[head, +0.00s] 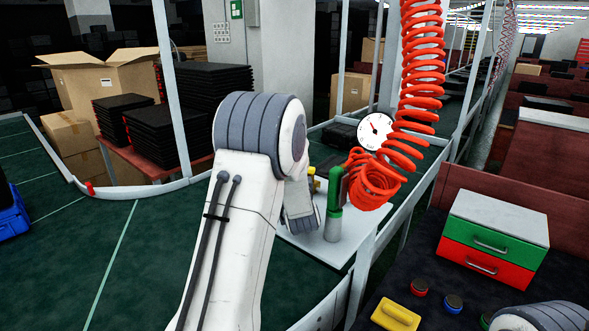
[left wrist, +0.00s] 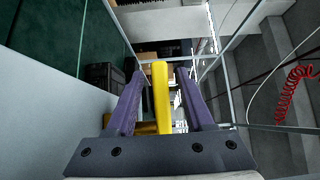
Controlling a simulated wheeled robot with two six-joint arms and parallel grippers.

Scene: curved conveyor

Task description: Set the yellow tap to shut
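The yellow tap shows in the head view only as a small yellow piece (head: 313,181) behind my left wrist, above the white shelf (head: 326,247). In the left wrist view its long yellow handle (left wrist: 161,98) stands between the two purple fingers of my left gripper (left wrist: 160,76). Narrow gaps show on both sides of the handle, so the gripper is open around it. More yellow of the tap lies lower, partly behind the left finger. In the head view my left arm hides the fingers and most of the tap. My right gripper is not in view.
A green-handled tool (head: 335,205) stands on the shelf, close right of my left wrist. A red coiled hose (head: 411,95) hangs beside it, near a round gauge (head: 374,131).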

